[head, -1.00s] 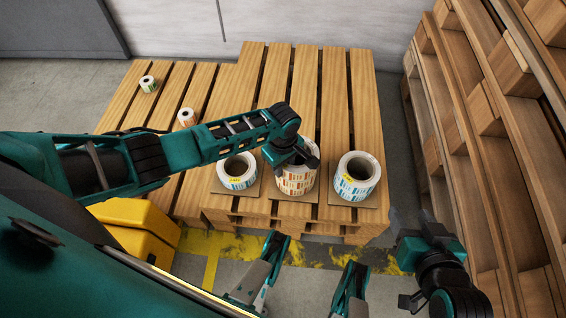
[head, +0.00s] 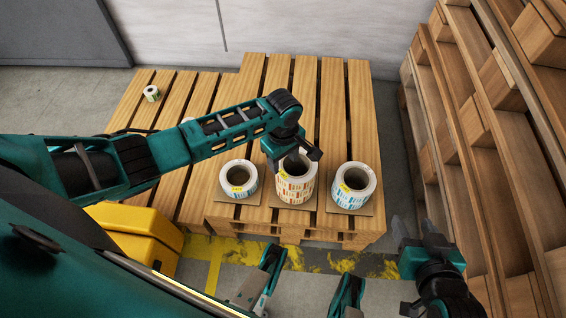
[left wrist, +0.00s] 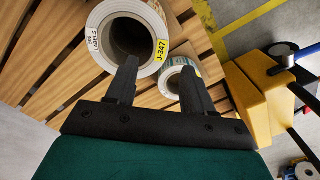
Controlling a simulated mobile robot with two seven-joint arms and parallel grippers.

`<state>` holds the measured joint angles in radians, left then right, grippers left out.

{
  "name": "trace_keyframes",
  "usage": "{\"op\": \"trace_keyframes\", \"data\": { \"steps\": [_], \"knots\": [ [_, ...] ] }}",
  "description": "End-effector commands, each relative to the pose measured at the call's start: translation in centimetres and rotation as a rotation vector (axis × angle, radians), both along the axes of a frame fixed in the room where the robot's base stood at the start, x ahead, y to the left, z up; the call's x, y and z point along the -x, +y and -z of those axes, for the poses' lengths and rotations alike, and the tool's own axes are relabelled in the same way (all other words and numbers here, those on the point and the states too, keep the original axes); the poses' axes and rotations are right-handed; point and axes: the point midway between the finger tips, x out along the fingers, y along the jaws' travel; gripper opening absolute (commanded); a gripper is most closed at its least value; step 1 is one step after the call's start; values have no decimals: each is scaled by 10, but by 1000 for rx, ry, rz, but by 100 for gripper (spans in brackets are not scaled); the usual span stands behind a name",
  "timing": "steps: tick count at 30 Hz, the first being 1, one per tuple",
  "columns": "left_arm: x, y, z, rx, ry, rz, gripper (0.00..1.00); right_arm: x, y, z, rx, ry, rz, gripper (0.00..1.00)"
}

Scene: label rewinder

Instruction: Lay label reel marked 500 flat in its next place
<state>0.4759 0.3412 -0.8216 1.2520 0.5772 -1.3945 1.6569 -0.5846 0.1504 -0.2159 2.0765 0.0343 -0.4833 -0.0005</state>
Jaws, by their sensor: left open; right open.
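The label reel marked 500 (left wrist: 98,22) shows in the left wrist view with a "500 LABELS" tag and a yellow J-347 tag. In the head view it appears to top the taller middle stack with red-orange print (head: 295,187). My left gripper (head: 291,154) is open above that stack. In the left wrist view its fingers (left wrist: 158,68) are apart, one in front of the bore and the other beyond the rim; contact cannot be told. My right gripper (head: 428,246) is open, low at the right, away from the reels.
A blue-print reel (head: 238,180) stands left of the middle stack, another (head: 354,185) right of it, on brown sheets on the wooden pallet (head: 333,100). A small reel (head: 152,93) sits far left. Stacked pallets (head: 450,130) rise at right; a yellow case (head: 140,240) stands front left.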

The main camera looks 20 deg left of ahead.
Motion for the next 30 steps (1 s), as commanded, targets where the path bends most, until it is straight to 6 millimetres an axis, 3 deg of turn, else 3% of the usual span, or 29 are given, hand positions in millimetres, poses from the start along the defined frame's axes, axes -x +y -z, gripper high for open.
{"op": "trace_keyframes", "data": {
  "steps": [1,6,11,17,21,25,30],
  "knots": [
    [0,1,-14,0,-1,-1,52,3,-2,-5,6,8,0,52],
    [1,0,-33,0,0,-1,52,6,-3,-8,10,14,-2,52],
    [6,-8,-34,26,-16,46,52,5,-3,-11,9,11,-2,52],
    [38,-55,-20,178,-214,363,52,5,-2,-11,7,12,-2,52],
    [59,-75,-31,208,-479,627,52,5,-1,-12,3,12,1,52],
    [77,-68,-51,98,-715,835,52,4,-1,-12,0,11,3,52],
    [96,-39,-84,-159,-908,1044,52,4,0,-13,-1,11,3,52]
  ]
}}
